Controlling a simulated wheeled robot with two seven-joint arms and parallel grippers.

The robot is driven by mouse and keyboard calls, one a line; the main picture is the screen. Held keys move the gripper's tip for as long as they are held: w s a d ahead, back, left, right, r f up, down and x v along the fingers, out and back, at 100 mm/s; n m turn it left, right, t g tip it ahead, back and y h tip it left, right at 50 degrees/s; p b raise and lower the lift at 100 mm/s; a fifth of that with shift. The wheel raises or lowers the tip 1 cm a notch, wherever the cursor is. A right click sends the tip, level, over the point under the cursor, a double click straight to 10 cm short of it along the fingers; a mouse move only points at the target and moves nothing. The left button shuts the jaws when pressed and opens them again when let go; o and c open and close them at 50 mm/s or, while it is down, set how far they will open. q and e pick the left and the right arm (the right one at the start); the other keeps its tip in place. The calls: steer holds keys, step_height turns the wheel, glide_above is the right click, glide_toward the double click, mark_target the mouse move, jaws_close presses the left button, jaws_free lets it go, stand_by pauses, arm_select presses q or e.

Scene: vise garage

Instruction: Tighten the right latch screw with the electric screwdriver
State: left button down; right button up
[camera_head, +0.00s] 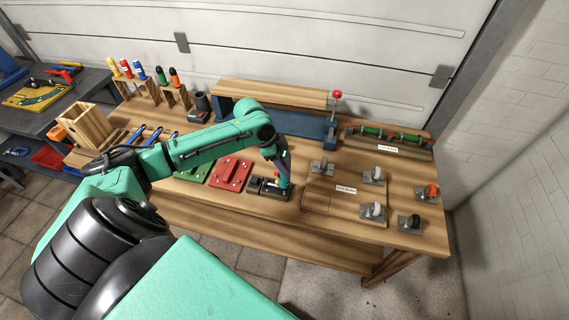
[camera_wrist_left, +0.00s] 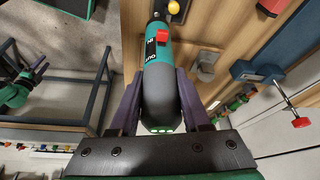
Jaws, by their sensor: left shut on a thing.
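My left gripper (camera_head: 283,165) is shut on the teal and dark-grey electric screwdriver. In the left wrist view, the screwdriver (camera_wrist_left: 158,60) sits between the two fingers (camera_wrist_left: 160,95), with a red switch and small lights at its rear. Its nose points to the top edge, beside a yellow round part (camera_wrist_left: 174,7). In the head view, the screwdriver is over the right part of a dark latch plate (camera_head: 256,186) on the workbench (camera_head: 225,205). The right latch screw is hidden or too small to make out. My right gripper is out of view.
A red board (camera_head: 230,173) and a green board (camera_head: 194,172) lie left of the latch plate. Several toggle clamps (camera_head: 374,175) stand to the right. A blue vise beam with a red-knobbed handle (camera_head: 337,95) runs behind.

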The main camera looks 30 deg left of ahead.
mark_target(288, 153)
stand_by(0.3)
arm_select(q)
step_height(288, 153, up, 2)
steer(key=shift+r+p, duration=0.15)
steer(key=shift+p, duration=0.3)
steer(key=shift+r, duration=2.35)
